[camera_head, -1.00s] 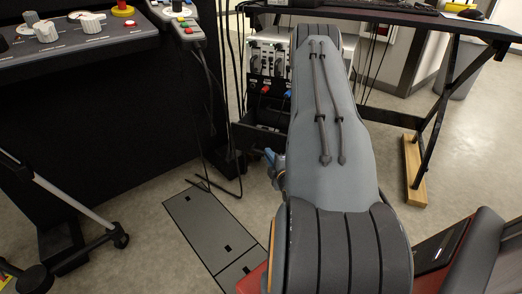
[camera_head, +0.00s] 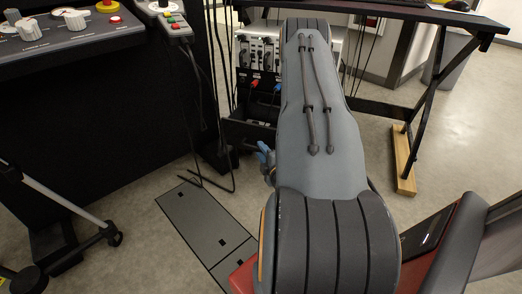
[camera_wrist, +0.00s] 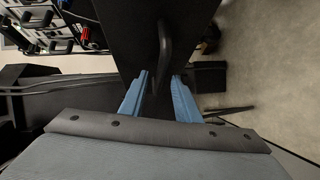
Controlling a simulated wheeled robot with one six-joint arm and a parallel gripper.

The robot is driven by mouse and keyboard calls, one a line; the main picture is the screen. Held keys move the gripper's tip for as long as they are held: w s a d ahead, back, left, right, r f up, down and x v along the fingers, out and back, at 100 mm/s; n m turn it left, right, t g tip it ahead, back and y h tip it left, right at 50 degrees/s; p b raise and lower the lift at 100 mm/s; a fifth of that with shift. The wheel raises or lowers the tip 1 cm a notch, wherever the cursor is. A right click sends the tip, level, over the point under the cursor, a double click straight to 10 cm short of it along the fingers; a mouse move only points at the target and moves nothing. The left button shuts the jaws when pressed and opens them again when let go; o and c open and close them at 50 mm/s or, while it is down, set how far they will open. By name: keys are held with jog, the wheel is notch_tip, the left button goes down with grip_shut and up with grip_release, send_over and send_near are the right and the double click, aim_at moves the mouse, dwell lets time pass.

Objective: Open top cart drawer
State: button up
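The cart (camera_head: 238,80) stands under the desk, partly hidden by my arm. A dark drawer front (camera_head: 248,132) shows low on it, left of my arm. In the wrist view a dark panel (camera_wrist: 125,30) carries a black curved handle (camera_wrist: 164,48). My gripper (camera_wrist: 160,77) has two blue fingers standing apart, one on each side of the handle's near end. I see a gap beside the handle, so the fingers do not look closed on it. In the head view a blue finger (camera_head: 265,158) shows beside the drawer. How far the drawer is out is unclear.
A black console (camera_head: 70,45) with knobs stands at left. Dark cables (camera_head: 205,110) hang between it and the cart. A desk (camera_head: 400,12) with a wooden-footed leg (camera_head: 403,160) is at right. A grey floor plate (camera_head: 200,222) lies ahead on open floor.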

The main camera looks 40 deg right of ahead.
jog(key=p+v, duration=0.2)
jog(key=v, duration=0.4)
jog(key=shift+s, duration=0.3)
jog(key=shift+a, duration=0.1)
